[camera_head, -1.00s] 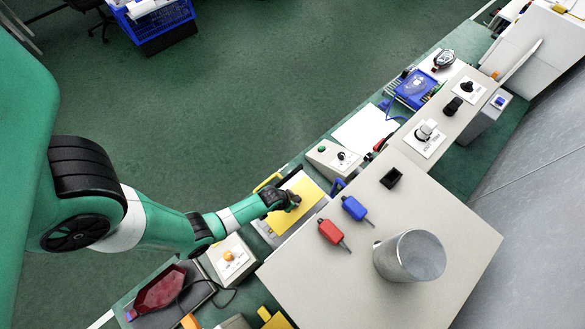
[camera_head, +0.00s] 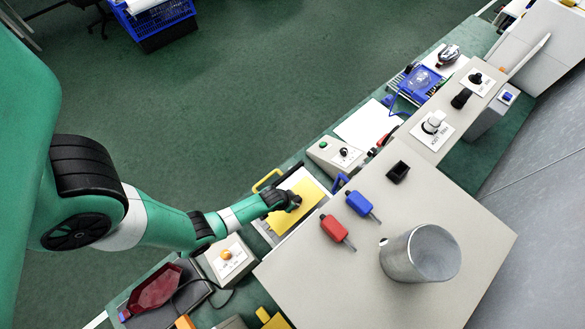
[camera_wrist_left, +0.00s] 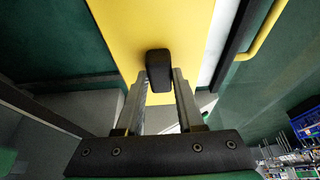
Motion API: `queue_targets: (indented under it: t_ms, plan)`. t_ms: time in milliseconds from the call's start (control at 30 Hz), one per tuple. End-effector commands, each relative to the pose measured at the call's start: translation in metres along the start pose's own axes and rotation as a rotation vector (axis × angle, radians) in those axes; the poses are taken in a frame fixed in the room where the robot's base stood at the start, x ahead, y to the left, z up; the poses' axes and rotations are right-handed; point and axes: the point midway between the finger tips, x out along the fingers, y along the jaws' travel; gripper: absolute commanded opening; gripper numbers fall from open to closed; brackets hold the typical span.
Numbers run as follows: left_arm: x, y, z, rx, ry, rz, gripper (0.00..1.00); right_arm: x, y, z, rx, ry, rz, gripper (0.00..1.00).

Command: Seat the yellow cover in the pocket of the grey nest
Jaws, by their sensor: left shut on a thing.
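The yellow cover (camera_head: 302,211) is a flat plate with a dark knob (camera_wrist_left: 158,70) on its face. My left gripper (camera_head: 294,200) is shut on that knob; the left wrist view shows both fingers against it. The cover lies over the grey nest (camera_head: 262,228), covering most of it. A pale strip shows along the cover's upper-left side, so the cover looks offset from the nest. I cannot tell whether the cover touches the nest or hovers just above it. My right gripper is not in view.
A yellow handle (camera_head: 266,180) stands beside the nest. A box with a green button (camera_head: 335,156) and one with an orange button (camera_head: 228,260) flank it. The grey table (camera_head: 350,285) to the right holds red and blue parts and a metal cylinder (camera_head: 420,254).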

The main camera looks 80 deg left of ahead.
Motion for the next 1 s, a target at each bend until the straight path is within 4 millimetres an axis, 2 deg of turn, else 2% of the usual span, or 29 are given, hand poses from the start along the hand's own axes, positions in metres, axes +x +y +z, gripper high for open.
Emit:
queue_targets:
  t_ms: [367, 1000]
  plan:
    - [0.002, 0.000, 0.000, 0.000, 0.001, 0.000, 0.00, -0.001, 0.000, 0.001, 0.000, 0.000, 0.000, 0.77]
    - [0.023, 0.000, 0.009, 0.000, 0.001, 0.000, 0.00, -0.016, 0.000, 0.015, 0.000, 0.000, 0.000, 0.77]
